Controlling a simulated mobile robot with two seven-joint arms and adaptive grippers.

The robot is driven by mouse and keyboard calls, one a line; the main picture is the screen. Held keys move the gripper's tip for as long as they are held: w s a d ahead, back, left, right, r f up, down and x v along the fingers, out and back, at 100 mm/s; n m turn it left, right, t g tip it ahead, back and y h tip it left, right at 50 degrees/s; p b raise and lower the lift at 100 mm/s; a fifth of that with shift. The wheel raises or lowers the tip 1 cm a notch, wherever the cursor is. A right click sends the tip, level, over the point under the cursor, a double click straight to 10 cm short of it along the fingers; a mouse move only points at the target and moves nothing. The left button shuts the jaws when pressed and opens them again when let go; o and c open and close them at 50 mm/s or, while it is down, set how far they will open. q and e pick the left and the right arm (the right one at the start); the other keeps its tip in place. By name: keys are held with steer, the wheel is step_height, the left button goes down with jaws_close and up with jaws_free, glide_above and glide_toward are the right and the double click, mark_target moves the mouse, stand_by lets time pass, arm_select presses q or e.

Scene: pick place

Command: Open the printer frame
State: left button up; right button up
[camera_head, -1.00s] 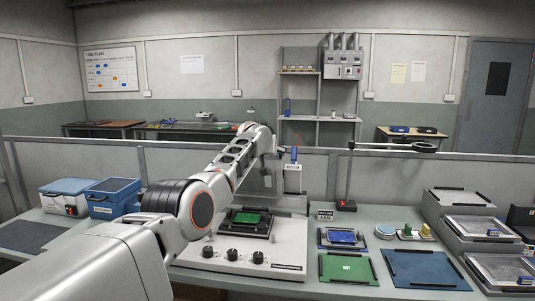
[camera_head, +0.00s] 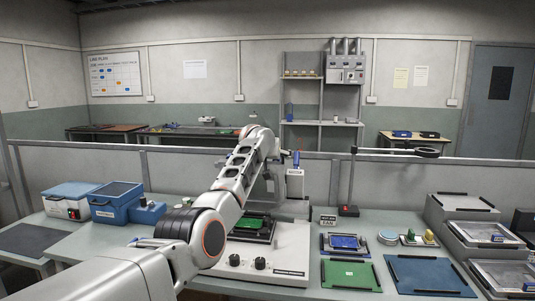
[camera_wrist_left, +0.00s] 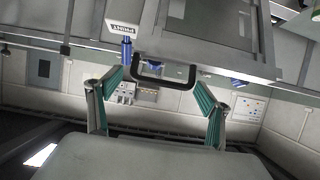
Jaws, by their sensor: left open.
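The printer has a pale base (camera_head: 280,262) with round black knobs on its front. A green board (camera_head: 250,221) sits in a dark fixture on it. In the left wrist view a broad grey framed panel (camera_wrist_left: 205,50) of the printer fills the top. A black U-shaped handle (camera_wrist_left: 165,84) hangs from its edge. My left gripper (camera_wrist_left: 156,77) is open, with its teal-padded fingertips on either side of the handle. I see no closed grip on it. In the head view my left arm hides this gripper and part of the printer. My right gripper is not in view.
A blue cylinder on a post (camera_head: 296,160) stands behind the printer. Blue bins (camera_head: 115,202) stand left. A partition (camera_head: 400,180) runs behind.

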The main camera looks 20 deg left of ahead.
arm_select(q)
steer(key=v, duration=0.6)
steer(key=shift+s, duration=0.2)
stand_by(0.5)
